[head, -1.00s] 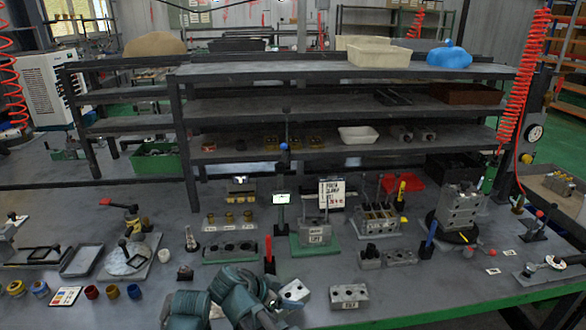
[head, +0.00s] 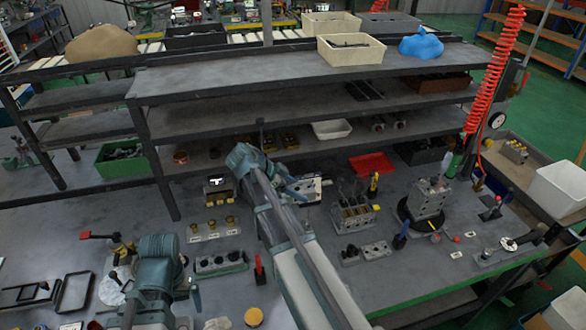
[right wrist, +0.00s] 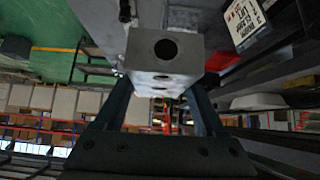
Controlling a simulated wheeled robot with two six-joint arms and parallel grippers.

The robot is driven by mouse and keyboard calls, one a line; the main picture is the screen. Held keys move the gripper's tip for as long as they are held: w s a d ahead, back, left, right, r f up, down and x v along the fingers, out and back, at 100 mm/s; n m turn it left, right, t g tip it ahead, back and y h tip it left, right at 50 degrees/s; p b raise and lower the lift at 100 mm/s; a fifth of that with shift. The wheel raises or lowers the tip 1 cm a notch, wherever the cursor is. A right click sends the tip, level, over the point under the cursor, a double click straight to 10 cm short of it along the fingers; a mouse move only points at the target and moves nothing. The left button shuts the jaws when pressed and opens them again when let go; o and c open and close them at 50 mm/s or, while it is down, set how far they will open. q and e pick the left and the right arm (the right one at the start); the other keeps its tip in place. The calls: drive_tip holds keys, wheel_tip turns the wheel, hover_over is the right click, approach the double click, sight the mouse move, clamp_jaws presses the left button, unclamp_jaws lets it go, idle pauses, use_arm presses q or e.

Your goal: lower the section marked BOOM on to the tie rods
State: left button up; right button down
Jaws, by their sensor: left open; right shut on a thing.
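My right gripper (head: 296,187) reaches across the bench to its back. In the right wrist view its fingers (right wrist: 165,98) are shut on a grey metal section (right wrist: 165,52) with a round dark bore in its end face. No BOOM mark can be read on it. In the head view the section is mostly hidden by my right arm and hard to tell from the things behind it. The tie rods cannot be made out; my arm covers part of the bench there. My left gripper (head: 188,294) is open and empty above the front left of the bench.
A rack of upright parts (head: 352,215) and a low bored block (head: 366,251) stand right of my right arm. A stacked block (head: 428,200) stands on a black turntable. A lettered card (right wrist: 246,22) shows in the wrist view. Shelves (head: 300,88) rise behind.

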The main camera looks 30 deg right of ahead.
drive_tip(key=shift+w+d+r, duration=0.25)
drive_tip(key=shift+d+r, duration=0.05)
drive_tip(key=shift+r, duration=0.05)
use_arm(q)
drive_tip(key=shift+w+r, duration=0.2)
drive_tip(key=shift+r, duration=0.1)
drive_tip(key=shift+f, duration=0.1)
use_arm(e)
drive_tip(key=shift+f, duration=0.15)
use_arm(q)
wheel_tip(320, 180, down, 6)
drive_tip(key=b, duration=0.5)
drive_tip(key=shift+b, duration=0.4)
use_arm(e)
wheel_tip(320, 180, down, 6)
drive_tip(key=shift+r, duration=0.15)
use_arm(q)
drive_tip(key=shift+f+b, duration=5.4)
drive_tip(key=shift+b, duration=0.15)
use_arm(e)
drive_tip(key=shift+f, duration=5.55)
